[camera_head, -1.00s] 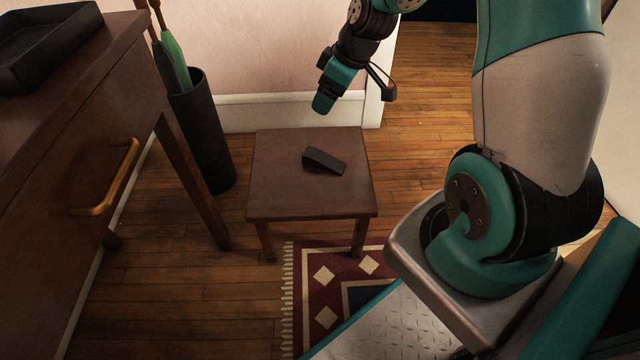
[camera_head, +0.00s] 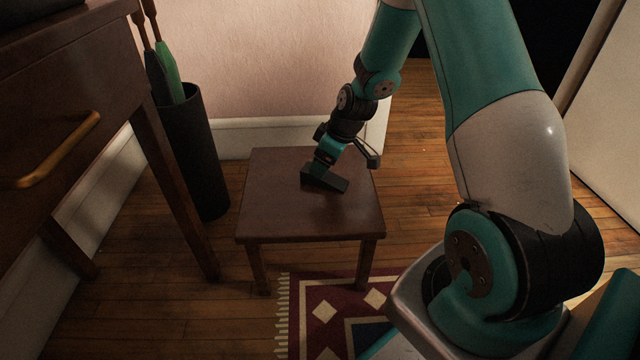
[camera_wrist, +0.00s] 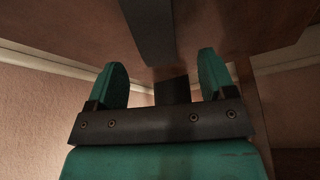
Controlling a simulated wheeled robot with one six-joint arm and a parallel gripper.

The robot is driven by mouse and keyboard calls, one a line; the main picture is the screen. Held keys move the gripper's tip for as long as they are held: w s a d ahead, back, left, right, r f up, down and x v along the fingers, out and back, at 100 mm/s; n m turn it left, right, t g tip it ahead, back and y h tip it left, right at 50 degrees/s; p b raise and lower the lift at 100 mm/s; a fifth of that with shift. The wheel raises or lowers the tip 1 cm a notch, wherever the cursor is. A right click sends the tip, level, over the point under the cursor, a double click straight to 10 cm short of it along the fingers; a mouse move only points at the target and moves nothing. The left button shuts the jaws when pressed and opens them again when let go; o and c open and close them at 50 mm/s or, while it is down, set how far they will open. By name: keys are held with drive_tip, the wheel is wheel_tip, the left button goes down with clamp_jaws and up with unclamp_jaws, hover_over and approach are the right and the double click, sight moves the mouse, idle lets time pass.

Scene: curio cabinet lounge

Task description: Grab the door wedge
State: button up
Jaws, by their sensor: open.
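The door wedge is a dark grey block (camera_head: 334,183) lying on the small brown wooden stool (camera_head: 270,215). In the wrist view the wedge (camera_wrist: 150,32) shows at the top centre, ahead of the gap between my fingertips. My gripper (camera_head: 320,170) is low over the stool top, at the wedge's left part, and hides some of it in the head view. In the wrist view my gripper (camera_wrist: 163,75) has its two teal fingers spread, with nothing held between them. I cannot tell whether a finger touches the wedge.
A wooden desk (camera_head: 90,130) with a brass handle (camera_head: 60,150) stands at the left. A black umbrella stand (camera_head: 195,150) holds umbrellas between desk and stool. The wall's white baseboard (camera_head: 270,135) runs behind. A patterned rug (camera_head: 310,310) lies in front; the rest of the stool top is bare.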

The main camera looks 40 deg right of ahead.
sight(325, 177)
drive_tip(key=b+x, duration=0.4)
drive_tip(key=x, duration=0.1)
drive_tip(key=shift+w+d+f, duration=0.15)
drive_tip(key=shift+w+f, duration=0.05)
drive_tip(key=shift+f, duration=0.05)
drive_tip(key=shift+r, duration=0.1)
drive_tip(key=shift+c, duration=0.2)
drive_tip(key=c, duration=1)
